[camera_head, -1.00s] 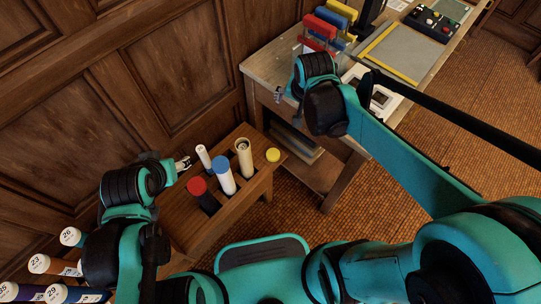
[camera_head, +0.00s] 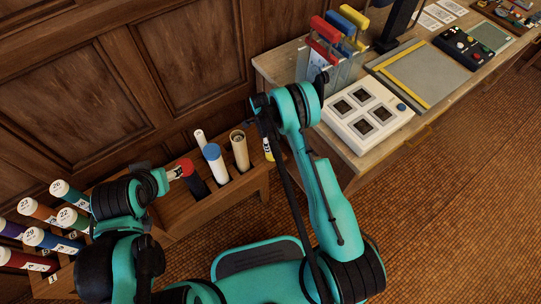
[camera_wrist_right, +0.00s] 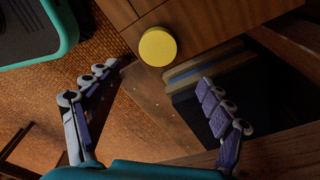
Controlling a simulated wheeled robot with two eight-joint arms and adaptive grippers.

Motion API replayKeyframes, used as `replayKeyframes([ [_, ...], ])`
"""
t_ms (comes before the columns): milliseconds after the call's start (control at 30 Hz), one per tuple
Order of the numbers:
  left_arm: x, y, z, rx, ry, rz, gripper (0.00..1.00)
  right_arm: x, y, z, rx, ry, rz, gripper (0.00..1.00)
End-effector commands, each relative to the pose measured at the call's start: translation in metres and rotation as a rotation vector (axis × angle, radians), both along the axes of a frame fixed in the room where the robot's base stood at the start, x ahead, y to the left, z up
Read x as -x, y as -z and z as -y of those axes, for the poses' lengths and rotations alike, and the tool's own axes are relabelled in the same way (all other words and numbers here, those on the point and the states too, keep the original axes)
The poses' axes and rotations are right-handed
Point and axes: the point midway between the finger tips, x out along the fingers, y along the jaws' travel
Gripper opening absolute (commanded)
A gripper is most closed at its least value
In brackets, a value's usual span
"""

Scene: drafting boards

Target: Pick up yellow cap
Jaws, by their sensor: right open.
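The yellow cap (camera_wrist_right: 158,47) is a round disc seen from above in the right wrist view. It sits at the edge of the wooden rack (camera_wrist_right: 210,30). My right gripper (camera_wrist_right: 158,78) is open and empty, with the cap ahead of and between its spread fingertips. In the head view the right arm hides most of this spot, and only a small yellow patch shows beside it. My left gripper (camera_head: 174,173) is close beside a red cap (camera_head: 185,166) on a dark tube; I cannot tell whether it touches or is open.
The rack also holds a blue-capped tube (camera_head: 212,151), a cream tube (camera_head: 239,150) and a thin white tube (camera_head: 199,138). Several numbered tubes (camera_head: 60,242) stand at left. A desk (camera_head: 268,68) with a white button box (camera_head: 368,118) lies behind my right arm.

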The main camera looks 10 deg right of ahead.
Motion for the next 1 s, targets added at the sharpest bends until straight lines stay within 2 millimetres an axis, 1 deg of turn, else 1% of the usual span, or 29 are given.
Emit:
replayKeyframes([
  [33,0.000,0.000,0.000,0.000,0.000,0.000,0.55,0.001,0.009,0.000,0.003,0.020,-0.004,0.81],
  [167,0.000,0.003,0.000,0.000,0.000,0.000,0.55,0.004,0.022,0.001,0.007,0.045,-0.009,0.81],
  [300,0.000,0.009,0.000,0.000,0.000,0.000,0.55,0.005,0.039,0.003,0.007,0.046,-0.009,0.81],
  [467,0.000,0.017,0.000,0.000,0.000,0.000,0.55,0.005,0.053,0.004,0.006,0.045,-0.009,0.81],
  [633,0.000,0.034,0.000,0.000,0.000,0.000,0.55,0.005,0.080,0.005,0.006,0.044,-0.009,0.81],
  [700,0.000,0.038,0.000,0.000,0.000,0.000,0.55,0.006,0.090,0.007,0.006,0.044,-0.009,0.81],
  [800,0.000,0.040,0.000,0.000,0.000,0.000,0.55,0.006,0.096,0.008,0.006,0.044,-0.008,0.81],
  [967,0.000,0.038,0.000,0.000,0.000,0.000,0.55,0.006,0.094,0.008,0.006,0.044,-0.008,0.81],
  [1000,0.000,0.038,0.000,0.000,0.000,0.000,0.55,0.006,0.094,0.008,0.006,0.043,-0.008,0.78],
])
